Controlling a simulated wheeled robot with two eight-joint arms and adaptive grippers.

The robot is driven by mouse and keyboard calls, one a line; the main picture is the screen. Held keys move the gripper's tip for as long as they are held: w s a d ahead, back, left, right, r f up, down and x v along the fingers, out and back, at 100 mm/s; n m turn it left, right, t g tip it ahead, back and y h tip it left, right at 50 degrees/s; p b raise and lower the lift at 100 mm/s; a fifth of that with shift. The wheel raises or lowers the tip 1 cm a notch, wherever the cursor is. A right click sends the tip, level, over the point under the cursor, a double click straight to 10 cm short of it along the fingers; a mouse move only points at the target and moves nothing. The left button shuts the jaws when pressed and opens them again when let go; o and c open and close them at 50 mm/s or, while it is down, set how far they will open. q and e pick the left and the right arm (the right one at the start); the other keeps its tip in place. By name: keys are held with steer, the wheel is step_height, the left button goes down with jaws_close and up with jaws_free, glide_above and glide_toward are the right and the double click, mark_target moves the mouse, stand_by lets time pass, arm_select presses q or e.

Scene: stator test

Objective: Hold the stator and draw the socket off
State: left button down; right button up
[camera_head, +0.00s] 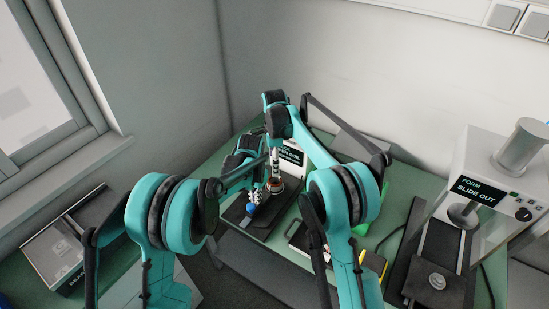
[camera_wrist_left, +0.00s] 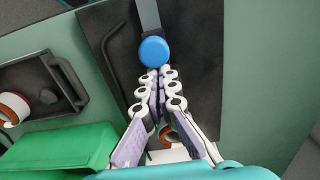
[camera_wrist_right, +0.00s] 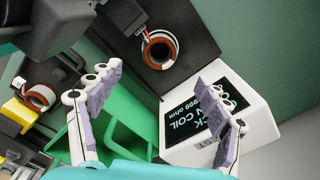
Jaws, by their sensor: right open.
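A stator with a copper-coloured ring (camera_wrist_right: 158,50) sits on a dark plate in the right wrist view. Thin red and white wires run from its rim to a black block, probably the socket (camera_wrist_right: 124,14); whether they are joined is unclear. My right gripper (camera_wrist_right: 165,85) is open and empty, its fingers apart in front of the stator. My left gripper (camera_wrist_left: 160,72) has its fingertips together just below a blue round knob (camera_wrist_left: 153,51); contact is unclear. An orange ring (camera_wrist_left: 171,134) shows partly between its fingers. In the head view the left gripper (camera_head: 254,196) is beside the stator (camera_head: 276,186).
A white tester (camera_wrist_right: 258,118) displays a coil-check message beside the dark plate. A green bin (camera_wrist_right: 120,125) and a tray with another stator (camera_wrist_right: 40,97) lie nearby. A black hex key (camera_wrist_left: 112,55) lies on the plate. A "SLIDE OUT" machine (camera_head: 480,185) stands at right.

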mark_target(274, 180)
step_height(274, 180, down, 10)
steer(key=shift+f, duration=0.15)
stand_by(0.3)
steer(key=c, duration=1.5)
steer(key=shift+c, duration=0.2)
arm_select(q)
steer(key=shift+s+a, duration=0.15)
steer(key=shift+s, duration=0.05)
steer(key=shift+s+a, duration=0.75)
steer(key=shift+s, duration=0.3)
steer(key=shift+w+d, duration=0.15)
steer(key=shift+w, duration=0.1)
